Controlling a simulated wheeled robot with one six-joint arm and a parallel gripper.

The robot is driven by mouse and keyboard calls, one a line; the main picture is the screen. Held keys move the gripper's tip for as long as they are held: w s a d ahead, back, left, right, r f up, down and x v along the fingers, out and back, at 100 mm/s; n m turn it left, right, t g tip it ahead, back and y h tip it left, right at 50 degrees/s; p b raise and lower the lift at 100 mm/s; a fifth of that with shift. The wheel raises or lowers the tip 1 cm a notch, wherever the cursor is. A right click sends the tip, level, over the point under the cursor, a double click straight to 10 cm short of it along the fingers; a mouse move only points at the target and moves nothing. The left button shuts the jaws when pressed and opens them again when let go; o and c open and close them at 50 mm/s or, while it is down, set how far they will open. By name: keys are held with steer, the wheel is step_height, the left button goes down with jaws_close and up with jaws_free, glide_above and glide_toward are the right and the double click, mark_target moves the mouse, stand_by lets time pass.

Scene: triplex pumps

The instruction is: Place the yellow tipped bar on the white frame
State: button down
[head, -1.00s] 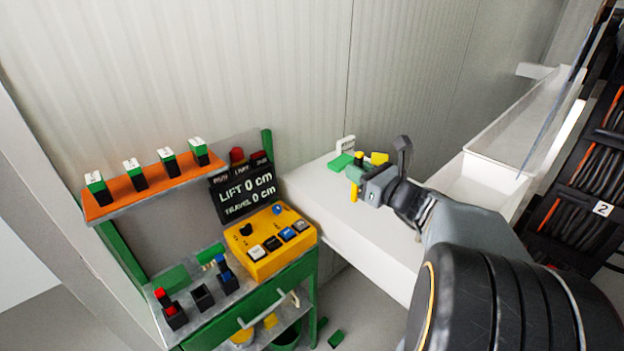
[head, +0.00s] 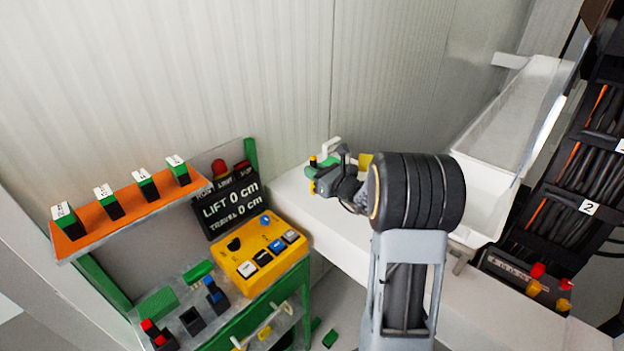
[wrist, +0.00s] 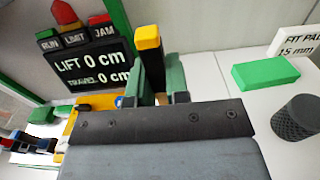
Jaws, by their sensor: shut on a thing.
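The yellow tipped bar (wrist: 149,58) stands about upright between my green-padded fingers, its dark middle partly hidden by them. Its yellow and orange top end rises above the jaws in the wrist view; in the head view the bar (head: 313,161) is small and partly hidden. My gripper (head: 320,177) is shut on it, over the left end of a white bench (head: 337,223); it also shows in the wrist view (wrist: 156,84). A small white arched piece (head: 331,146) stands behind the gripper. I cannot tell whether this is the white frame.
A green block (wrist: 272,71) and a "FIT PAD 15 mm" sign (wrist: 296,43) lie to the right, with a knurled black cylinder (wrist: 298,117). The green cart with a yellow control box (head: 262,246) and LIFT display (head: 228,203) stands left. Cable racks (head: 590,160) are right.

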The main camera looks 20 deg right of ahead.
steer(key=f, duration=0.2)
steer(key=w+f+p, duration=0.1)
steer(key=f, duration=0.1)
steer(key=shift+w, duration=0.15)
steer(key=shift+f, duration=0.2)
steer(key=shift+f, duration=0.1)
steer(key=shift+f, duration=0.15)
steer(key=c, duration=1.1)
jaws_free()
